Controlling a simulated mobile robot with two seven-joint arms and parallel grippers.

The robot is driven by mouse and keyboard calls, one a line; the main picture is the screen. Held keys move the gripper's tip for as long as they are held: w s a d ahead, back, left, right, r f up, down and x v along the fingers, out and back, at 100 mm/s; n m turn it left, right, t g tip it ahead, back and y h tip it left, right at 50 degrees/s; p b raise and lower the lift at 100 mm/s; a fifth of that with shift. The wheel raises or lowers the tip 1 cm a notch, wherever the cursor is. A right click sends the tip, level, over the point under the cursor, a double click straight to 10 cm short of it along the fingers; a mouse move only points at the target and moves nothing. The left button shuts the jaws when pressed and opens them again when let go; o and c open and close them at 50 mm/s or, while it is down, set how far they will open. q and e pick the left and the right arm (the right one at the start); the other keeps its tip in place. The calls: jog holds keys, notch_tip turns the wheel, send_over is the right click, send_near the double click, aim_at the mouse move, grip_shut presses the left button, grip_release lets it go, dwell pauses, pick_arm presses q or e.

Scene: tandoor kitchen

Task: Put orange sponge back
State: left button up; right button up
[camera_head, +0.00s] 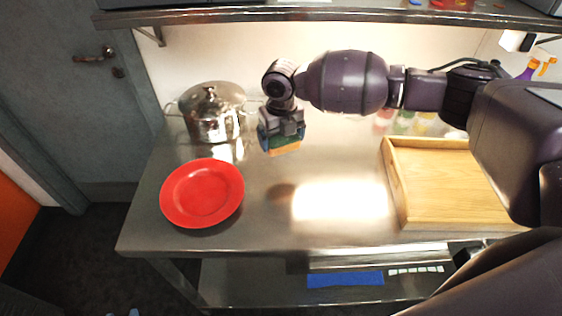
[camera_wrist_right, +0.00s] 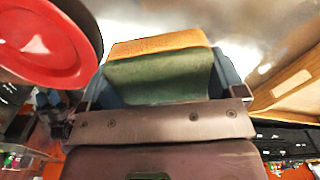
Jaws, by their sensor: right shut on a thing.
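The orange sponge (camera_head: 286,149) has an orange layer and a green layer. My right gripper (camera_head: 282,139) is shut on it and holds it over the steel table, near the pot; its height above the table is hard to judge. In the right wrist view the sponge (camera_wrist_right: 160,65) sits between the two blue-grey fingers of the gripper (camera_wrist_right: 160,85), orange edge outward and green face toward the camera. My left gripper is not in view.
A red plate (camera_head: 202,192) lies on the steel table (camera_head: 265,225) at the left. A lidded steel pot (camera_head: 211,117) stands behind it. A wooden tray (camera_head: 440,185) is at the right. A shelf (camera_head: 330,12) runs above the back. The table's middle is clear.

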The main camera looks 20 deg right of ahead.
aim_at(281, 170)
notch_tip(281, 170, down, 10)
jog(key=shift+r, duration=0.2)
dwell(0.3)
jog(key=shift+f, duration=0.1)
jog(key=o, duration=0.6)
jog(key=shift+c, duration=0.2)
jog(key=shift+r, duration=0.25)
notch_tip(281, 170, up, 12)
jog(key=shift+f, duration=0.1)
